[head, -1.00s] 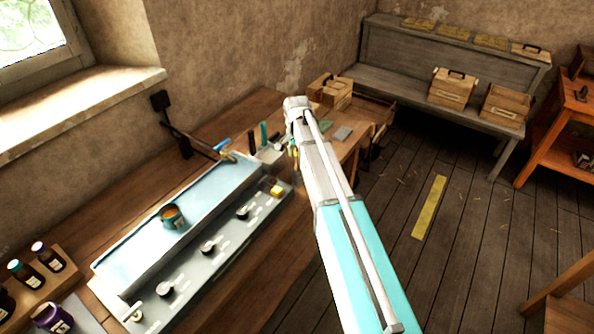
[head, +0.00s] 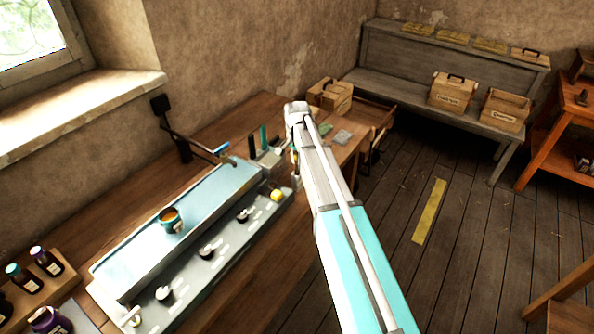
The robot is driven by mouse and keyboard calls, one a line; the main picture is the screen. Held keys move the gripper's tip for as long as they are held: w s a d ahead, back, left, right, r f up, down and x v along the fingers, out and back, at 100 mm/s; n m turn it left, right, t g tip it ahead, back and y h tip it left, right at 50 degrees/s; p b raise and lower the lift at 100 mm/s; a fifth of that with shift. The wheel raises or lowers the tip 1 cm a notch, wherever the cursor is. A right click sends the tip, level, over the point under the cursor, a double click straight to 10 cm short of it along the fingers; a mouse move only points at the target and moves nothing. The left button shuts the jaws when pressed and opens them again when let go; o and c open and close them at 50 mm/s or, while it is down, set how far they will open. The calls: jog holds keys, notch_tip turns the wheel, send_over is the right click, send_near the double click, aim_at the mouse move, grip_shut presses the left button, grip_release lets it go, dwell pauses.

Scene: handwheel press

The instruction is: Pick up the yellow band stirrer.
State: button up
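I cannot make out the yellow band stirrer for certain. A dark upright handle (head: 251,146) and a green upright handle (head: 263,136) stand in a grey holder behind the far end of the blue-topped machine. Small coloured parts show just right of them, along the left edge of my arm, too small to tell apart. My arm reaches over the bench, and its wrist is above and right of the holder. My gripper is mostly hidden behind the arm, so its fingers and anything between them cannot be seen.
The machine (head: 140,262) has several dark knobs and carries an orange-filled cup (head: 171,220). Bottles (head: 47,261) stand at lower left.

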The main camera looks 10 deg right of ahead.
jog(key=shift+r, duration=0.2)
grip_shut()
notch_tip(320, 180, up, 28)
jog(key=p, duration=2.8)
jog(key=shift+f, duration=0.3)
